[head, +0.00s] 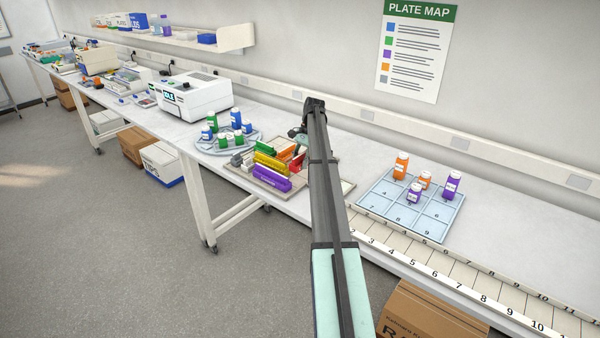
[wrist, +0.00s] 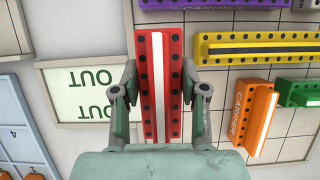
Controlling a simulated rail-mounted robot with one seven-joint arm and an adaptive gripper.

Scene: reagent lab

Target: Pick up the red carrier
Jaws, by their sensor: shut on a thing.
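The red carrier (wrist: 148,72) is a long bar with a white centre strip and dark holes along both sides. It stands lengthwise in the middle of the wrist view. My gripper (wrist: 160,68) has one finger on each side of it and is shut on it. The near end of the carrier is close to my gripper's palm. In the head view, only a bit of the red carrier (head: 298,163) shows left of my arm, which hides the rest. I cannot tell whether it is clear of the surface beneath.
Beside it lie purple (wrist: 210,3), yellow (wrist: 260,49), orange (wrist: 256,117) and green (wrist: 297,93) carriers on a gridded board. A card marked OUT (wrist: 55,82) lies to the left. A numbered blue tray with bottles (head: 378,208) and a round bottle rack (head: 205,149) stand on the bench.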

